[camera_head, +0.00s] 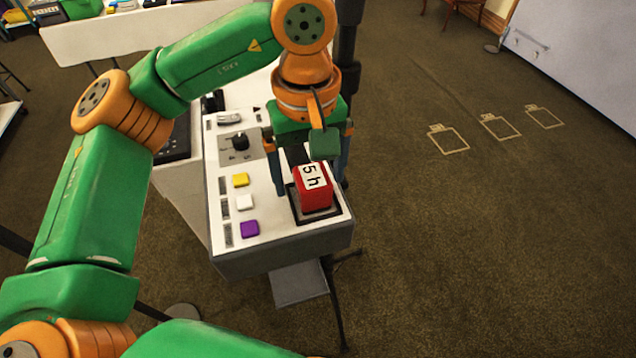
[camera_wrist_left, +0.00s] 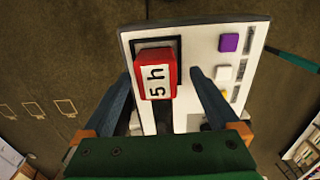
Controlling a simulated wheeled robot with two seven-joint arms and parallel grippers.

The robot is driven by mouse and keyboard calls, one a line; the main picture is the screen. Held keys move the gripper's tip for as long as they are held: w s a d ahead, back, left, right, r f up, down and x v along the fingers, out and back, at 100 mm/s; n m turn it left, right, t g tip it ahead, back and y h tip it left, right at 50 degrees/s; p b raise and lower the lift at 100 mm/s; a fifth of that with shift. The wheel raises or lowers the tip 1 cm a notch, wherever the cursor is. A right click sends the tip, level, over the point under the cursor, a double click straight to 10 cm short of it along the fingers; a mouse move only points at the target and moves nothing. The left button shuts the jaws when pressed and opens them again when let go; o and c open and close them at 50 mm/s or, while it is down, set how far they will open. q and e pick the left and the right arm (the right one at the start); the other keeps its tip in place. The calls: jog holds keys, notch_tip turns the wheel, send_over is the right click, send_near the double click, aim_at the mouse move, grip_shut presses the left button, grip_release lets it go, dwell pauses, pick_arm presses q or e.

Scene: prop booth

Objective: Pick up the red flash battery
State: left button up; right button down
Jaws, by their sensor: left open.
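The red flash battery (camera_head: 314,197) stands in a dark-framed square socket (camera_head: 326,218) at the near right of the white console. It is a red block with a white label reading "5 h". My left gripper (camera_head: 311,184) is open and points down over it, its fingers on either side of the battery's far end. In the left wrist view the battery (camera_wrist_left: 155,72) shows between the blue fingertips (camera_wrist_left: 160,76), nearer the left-hand finger, with gaps visible on both sides. Whether the fingers touch it cannot be told. My right gripper is not in view.
The console (camera_head: 285,240) has a black dial (camera_head: 240,140) and yellow (camera_head: 240,180), white (camera_head: 244,202) and purple (camera_head: 249,229) buttons left of the battery. A dark stand pole rises behind it. Open carpet lies right, with outlined floor marks (camera_head: 448,139).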

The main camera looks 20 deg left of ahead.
pick_arm(q)
notch_tip(320, 180, down, 3)
jog(key=shift+r, duration=0.2)
jog(key=shift+w+d+f, duration=0.15)
jog(key=shift+w+d, duration=0.05)
jog(key=shift+d, duration=0.05)
grip_shut()
